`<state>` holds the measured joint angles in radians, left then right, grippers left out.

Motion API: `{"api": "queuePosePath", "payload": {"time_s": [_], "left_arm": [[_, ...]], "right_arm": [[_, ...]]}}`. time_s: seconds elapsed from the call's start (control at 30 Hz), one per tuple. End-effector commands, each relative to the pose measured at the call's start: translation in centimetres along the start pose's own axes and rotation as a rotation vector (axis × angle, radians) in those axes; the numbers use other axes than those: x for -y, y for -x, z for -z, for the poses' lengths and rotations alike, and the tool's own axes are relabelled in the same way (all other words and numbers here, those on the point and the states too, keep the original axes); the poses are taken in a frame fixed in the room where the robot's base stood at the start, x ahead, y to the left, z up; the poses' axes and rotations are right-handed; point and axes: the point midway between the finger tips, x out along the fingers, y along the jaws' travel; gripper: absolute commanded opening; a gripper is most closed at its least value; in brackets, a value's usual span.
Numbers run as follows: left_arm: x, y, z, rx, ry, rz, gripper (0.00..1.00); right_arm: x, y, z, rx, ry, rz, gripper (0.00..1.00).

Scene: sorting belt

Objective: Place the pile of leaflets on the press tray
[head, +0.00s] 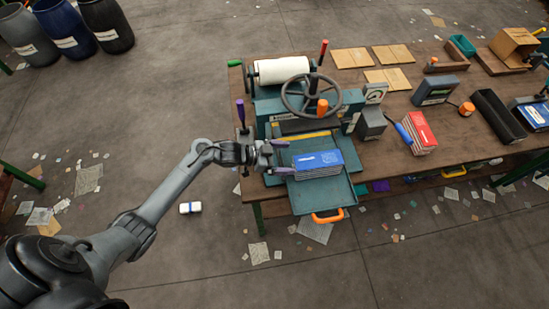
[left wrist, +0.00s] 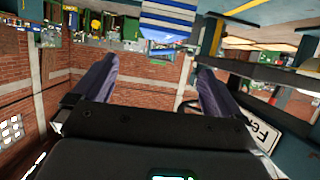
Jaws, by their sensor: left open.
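A pile of leaflets (head: 318,160) with a blue top and white striped sides lies over the teal press tray (head: 338,193), which is pulled out and has an orange handle. It looks at rest there. My left gripper (head: 284,157) is at the pile's left side, with its purple fingers spread and pointing at it. In the left wrist view, the fingers (left wrist: 154,75) stand apart with nothing between them, and the pile's striped edge (left wrist: 168,22) shows beyond the tips. My right gripper is not in view.
The press with its handwheel (head: 311,95) and white roll (head: 282,70) stands behind the tray. A red-topped pile (head: 420,131), a grey box (head: 371,123) and a black trough (head: 498,115) stand to the right on the table. Scattered papers and a white block (head: 190,207) lie on the floor.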

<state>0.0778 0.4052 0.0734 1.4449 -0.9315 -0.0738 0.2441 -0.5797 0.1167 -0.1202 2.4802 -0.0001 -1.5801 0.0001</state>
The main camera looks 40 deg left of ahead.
Motion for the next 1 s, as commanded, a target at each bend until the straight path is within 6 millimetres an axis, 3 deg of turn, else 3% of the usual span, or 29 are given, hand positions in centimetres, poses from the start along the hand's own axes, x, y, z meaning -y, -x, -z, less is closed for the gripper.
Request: {"api": "queuePosePath", "payload": {"time_s": [0.23,0.37,0.47,0.57,0.8,1.0], "left_arm": [[-1.2,0.3,-0.8,0.056,-0.022,0.041,1.0],[-3.4,0.2,-2.1,0.173,-0.052,0.135,1.0],[-5.7,1.3,-3.0,0.295,-0.049,0.237,1.0],[-8.5,3.7,-3.3,0.425,-0.001,0.335,1.0],[-15.9,11.8,-3.4,0.7,0.235,0.45,1.0],[-20.1,16.2,-2.9,0.823,0.391,0.446,1.0]], "right_arm": [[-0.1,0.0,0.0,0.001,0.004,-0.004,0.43],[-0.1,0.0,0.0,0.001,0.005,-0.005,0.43],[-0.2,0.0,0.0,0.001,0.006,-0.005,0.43],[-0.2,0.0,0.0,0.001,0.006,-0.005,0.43],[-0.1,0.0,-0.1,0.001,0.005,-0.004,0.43],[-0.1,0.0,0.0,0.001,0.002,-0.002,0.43]]}}
